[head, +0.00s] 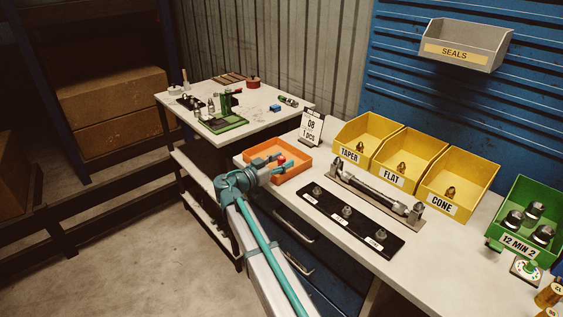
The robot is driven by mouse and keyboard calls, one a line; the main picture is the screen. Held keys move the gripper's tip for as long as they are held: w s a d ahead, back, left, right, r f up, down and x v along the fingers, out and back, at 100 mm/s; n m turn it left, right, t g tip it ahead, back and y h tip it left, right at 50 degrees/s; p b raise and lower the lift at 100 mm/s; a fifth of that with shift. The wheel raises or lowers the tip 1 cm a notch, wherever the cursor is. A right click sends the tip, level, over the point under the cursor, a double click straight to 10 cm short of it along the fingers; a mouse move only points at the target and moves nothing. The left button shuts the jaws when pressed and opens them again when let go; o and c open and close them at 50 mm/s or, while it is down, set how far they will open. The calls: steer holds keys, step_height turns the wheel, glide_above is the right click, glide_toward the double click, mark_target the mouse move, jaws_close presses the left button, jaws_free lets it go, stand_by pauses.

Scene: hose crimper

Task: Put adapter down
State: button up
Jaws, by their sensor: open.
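My gripper (278,165) is teal and open, and it is over the orange tray (300,172). A small red spot (282,159) shows by its fingertips; I cannot tell if it is part of an adapter or of the gripper. No adapter is clearly visible between the fingers, and my arm and gripper hide part of the tray floor. Metal fittings stand on a black labelled strip (332,209) right of the tray. Single dark fittings sit in the yellow bins marked TAPER (352,150), FLAT (392,178) and CONE (441,204).
A card (312,127) stands behind the tray. A metal bar fixture (374,191) lies between the strip and the bins. A green bin (519,245) holds several fittings at the right. A second table (258,125) with tools stands behind left.

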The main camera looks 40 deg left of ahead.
steer(key=shift+r, duration=0.2)
steer(key=b+v, duration=0.1)
steer(key=v, duration=1.1)
steer(key=shift+b, duration=0.4)
